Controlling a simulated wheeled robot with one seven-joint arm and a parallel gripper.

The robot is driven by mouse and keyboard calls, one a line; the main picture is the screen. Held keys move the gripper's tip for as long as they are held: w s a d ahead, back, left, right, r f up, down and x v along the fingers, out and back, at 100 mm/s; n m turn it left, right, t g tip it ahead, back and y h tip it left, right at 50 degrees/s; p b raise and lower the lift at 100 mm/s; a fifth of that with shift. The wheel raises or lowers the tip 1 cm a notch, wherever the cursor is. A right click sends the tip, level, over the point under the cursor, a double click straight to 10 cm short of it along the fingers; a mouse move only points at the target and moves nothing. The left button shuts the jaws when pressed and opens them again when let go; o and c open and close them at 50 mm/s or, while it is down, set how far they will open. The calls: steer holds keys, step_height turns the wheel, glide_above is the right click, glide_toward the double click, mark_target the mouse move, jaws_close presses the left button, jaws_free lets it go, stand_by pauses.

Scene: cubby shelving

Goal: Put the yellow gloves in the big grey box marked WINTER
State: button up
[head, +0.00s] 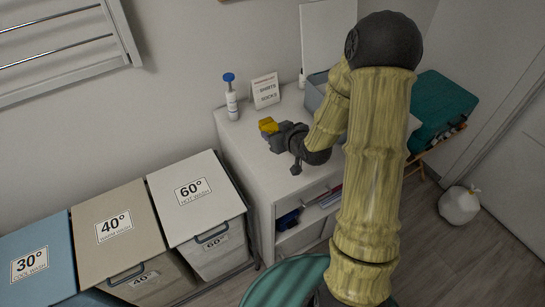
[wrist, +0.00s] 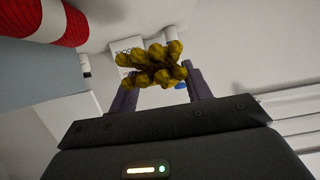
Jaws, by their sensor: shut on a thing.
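The yellow gloves (head: 268,125) are a small bunched yellow shape at the tip of my gripper (head: 271,136), above the white cabinet top. In the wrist view the gloves (wrist: 152,66) are a lumpy dark-yellow bundle between the two fingers of my gripper (wrist: 156,80), which is shut on them. A grey box (head: 316,92) stands at the back of the cabinet top, mostly hidden behind my arm. I cannot read a WINTER mark on any box in view.
Laundry bins marked 30°, 40° and 60° (head: 195,187) stand at the left. A teal-covered stand (head: 440,105) and a white bag (head: 459,205) are at the right.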

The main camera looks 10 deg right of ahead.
steer(key=shift+s+f, duration=0.15)
steer(key=shift+f, duration=0.3)
glide_above(275, 161)
steer(key=shift+d+f, duration=0.1)
steer(key=shift+f, duration=2.35)
steer(key=shift+f, duration=0.15)
steer(key=shift+f, duration=0.35)
step_height(275, 161, down, 3)
steer(key=shift+d+r+p, duration=0.15)
steer(key=shift+p, duration=0.25)
steer(key=shift+a, duration=0.25)
steer(key=shift+f, duration=0.25)
